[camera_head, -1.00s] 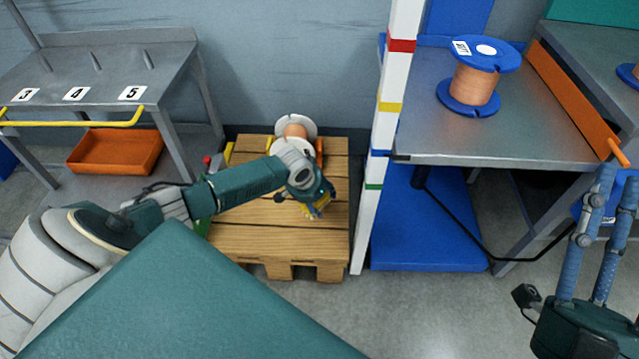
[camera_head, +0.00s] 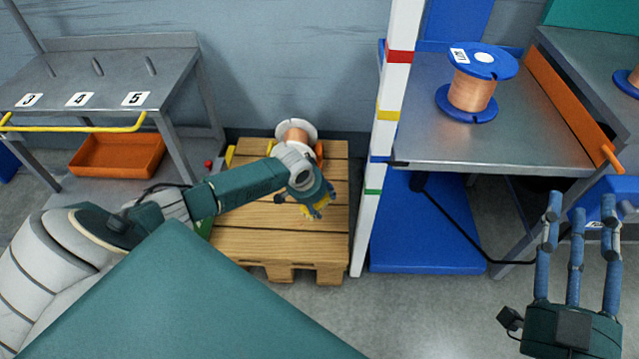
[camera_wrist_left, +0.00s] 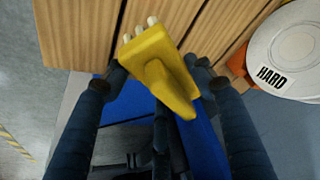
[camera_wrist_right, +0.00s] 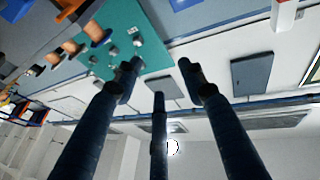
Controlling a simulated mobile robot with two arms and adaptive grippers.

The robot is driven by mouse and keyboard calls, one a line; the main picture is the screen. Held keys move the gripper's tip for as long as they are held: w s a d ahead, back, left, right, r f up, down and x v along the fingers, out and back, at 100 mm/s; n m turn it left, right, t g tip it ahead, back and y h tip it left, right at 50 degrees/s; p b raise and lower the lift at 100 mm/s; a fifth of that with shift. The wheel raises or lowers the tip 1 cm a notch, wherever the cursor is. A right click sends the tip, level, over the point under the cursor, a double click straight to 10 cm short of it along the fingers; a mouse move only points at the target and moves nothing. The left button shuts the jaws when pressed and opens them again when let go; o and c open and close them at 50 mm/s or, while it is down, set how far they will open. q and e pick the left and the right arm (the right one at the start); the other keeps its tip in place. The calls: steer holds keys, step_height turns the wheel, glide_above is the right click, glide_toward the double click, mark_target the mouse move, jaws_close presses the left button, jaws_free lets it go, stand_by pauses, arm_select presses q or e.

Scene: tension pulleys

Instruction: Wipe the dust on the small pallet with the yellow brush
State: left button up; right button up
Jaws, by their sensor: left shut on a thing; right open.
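The small wooden pallet (camera_head: 245,243) lies on the floor left of the white post. My left gripper (camera_head: 317,199) is low over the pallet's right part, shut on the yellow brush (camera_head: 322,211). In the left wrist view the yellow brush (camera_wrist_left: 163,62) sits between the fingers, with pale bristle tufts at its upper end over the pallet planks (camera_wrist_left: 85,30). I cannot tell whether the bristles touch the wood. No dust can be made out. My right gripper (camera_head: 581,208) is open and empty, raised at the right of the head view.
A white-flanged copper spool (camera_head: 296,131) stands at the pallet's back. The striped post (camera_head: 371,215) rises close to its right edge. A metal table (camera_head: 480,150) with a blue copper spool (camera_head: 471,92) is farther right. An orange bin (camera_head: 117,154) lies under the left table.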

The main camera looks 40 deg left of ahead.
arm_select(q)
steer(key=shift+r+p, duration=0.7)
steer(key=shift+p, duration=0.05)
steer(key=shift+r+p, duration=0.3)
steer(key=shift+p, duration=0.05)
steer(key=shift+r+p, duration=0.25)
steer(key=shift+p, duration=0.05)
arm_select(e)
step_height(320, 180, down, 15)
steer(key=s+d+g+h, duration=0.1)
steer(key=d+g+h, duration=0.1)
steer(key=g, duration=0.5)
steer(key=shift+f+g, duration=0.15)
steer(key=shift+g, duration=0.15)
steer(key=shift+s+d, duration=0.1)
arm_select(q)
steer(key=shift+s+f, duration=0.1)
